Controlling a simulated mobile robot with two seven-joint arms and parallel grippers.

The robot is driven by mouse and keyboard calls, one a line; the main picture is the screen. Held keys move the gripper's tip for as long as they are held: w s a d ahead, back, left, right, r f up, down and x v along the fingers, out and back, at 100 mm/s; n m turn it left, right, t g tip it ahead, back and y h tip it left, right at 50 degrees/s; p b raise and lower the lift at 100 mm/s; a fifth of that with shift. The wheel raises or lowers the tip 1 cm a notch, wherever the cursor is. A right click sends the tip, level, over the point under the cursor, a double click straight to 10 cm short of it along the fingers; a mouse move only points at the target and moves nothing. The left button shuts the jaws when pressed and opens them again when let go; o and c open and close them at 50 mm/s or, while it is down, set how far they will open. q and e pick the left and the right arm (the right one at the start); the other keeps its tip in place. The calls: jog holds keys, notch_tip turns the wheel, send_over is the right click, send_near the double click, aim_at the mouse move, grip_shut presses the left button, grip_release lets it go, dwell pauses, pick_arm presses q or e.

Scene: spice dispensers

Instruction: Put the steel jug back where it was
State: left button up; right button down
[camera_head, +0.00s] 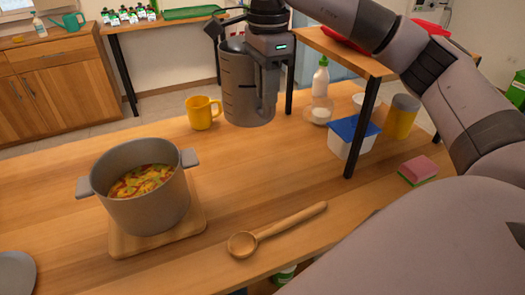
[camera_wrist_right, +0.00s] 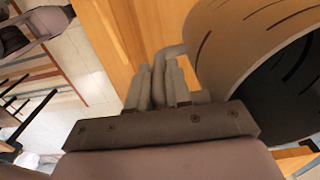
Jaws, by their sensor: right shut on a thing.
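The steel jug (camera_head: 243,92) is a grey cylinder with dark level marks, upright near the back of the wooden table, to the right of a yellow mug. My right gripper (camera_head: 268,78) is shut on the jug's handle. In the right wrist view the gripper fingers (camera_wrist_right: 168,85) close around the handle, and the jug (camera_wrist_right: 255,50) fills the right side with its dark open mouth showing. I cannot tell whether the jug's base touches the table. My left gripper is not in view.
The yellow mug (camera_head: 202,113) stands close left of the jug. A pot of stew (camera_head: 145,205) sits on a wooden board, with a wooden spoon (camera_head: 275,230) to its right. A shelf post (camera_head: 363,125), a blue-lidded tub (camera_head: 354,136) and a bottle (camera_head: 320,80) stand right. The middle table is clear.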

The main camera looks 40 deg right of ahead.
notch_tip(320, 180, down, 9)
jog(key=shift+f, duration=2.5)
jog(key=shift+f, duration=0.15)
jog(key=c, duration=1.1)
grip_release()
jog(key=shift+o, duration=0.2)
send_near(267, 119)
jog(key=f, duration=0.5)
jog(key=shift+w+d+f, duration=0.25)
jog(key=shift+w, duration=0.1)
